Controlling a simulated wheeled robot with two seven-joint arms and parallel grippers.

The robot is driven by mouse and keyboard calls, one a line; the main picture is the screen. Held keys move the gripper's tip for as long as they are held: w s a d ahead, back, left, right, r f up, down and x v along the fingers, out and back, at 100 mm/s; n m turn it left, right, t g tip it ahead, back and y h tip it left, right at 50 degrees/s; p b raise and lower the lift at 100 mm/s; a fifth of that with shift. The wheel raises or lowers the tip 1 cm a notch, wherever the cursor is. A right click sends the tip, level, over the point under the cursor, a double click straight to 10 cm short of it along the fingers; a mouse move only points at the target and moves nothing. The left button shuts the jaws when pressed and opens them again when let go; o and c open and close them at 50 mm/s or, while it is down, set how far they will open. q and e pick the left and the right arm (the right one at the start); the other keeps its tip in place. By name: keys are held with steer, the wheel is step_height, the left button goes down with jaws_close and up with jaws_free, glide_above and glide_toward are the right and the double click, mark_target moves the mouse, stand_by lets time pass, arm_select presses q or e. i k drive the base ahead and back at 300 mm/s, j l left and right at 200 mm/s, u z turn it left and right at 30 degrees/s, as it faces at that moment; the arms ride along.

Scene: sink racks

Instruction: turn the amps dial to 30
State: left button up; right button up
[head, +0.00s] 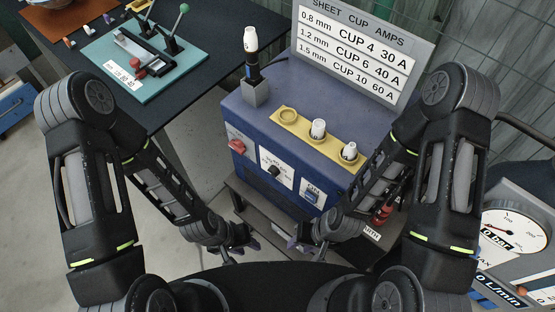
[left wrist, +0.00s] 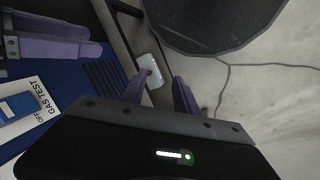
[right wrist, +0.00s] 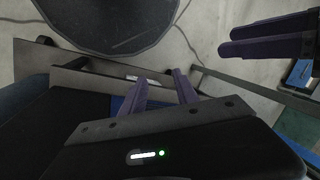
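The amps dial (head: 275,171) is a small black knob on a white plate on the front of the blue machine (head: 250,118). Its scale and pointer are too small to read. My left gripper (head: 240,252) is open and empty, low in front of the machine, apart from the dial. Its two purple fingers stand apart in the left wrist view (left wrist: 160,92). My right gripper (head: 298,246) is open and empty, also below the dial and to its right. Its fingers stand apart in the right wrist view (right wrist: 163,90). The dial is in neither wrist view.
A red knob (head: 237,146) is left of the dial, and a gas test switch (head: 312,194) is right of it. A chart (head: 355,50) lists 0.8 mm, cup 4, 30 A. A yellow strip (head: 318,141) holds cups on top. A gauge (head: 513,232) stands at right.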

mark_target(273, 171)
steer(key=k+j+z, duration=0.1)
steer(key=k, duration=0.35)
steer(key=k+j+z, duration=0.1)
steer(key=k+j, duration=0.15)
steer(key=k, duration=0.2)
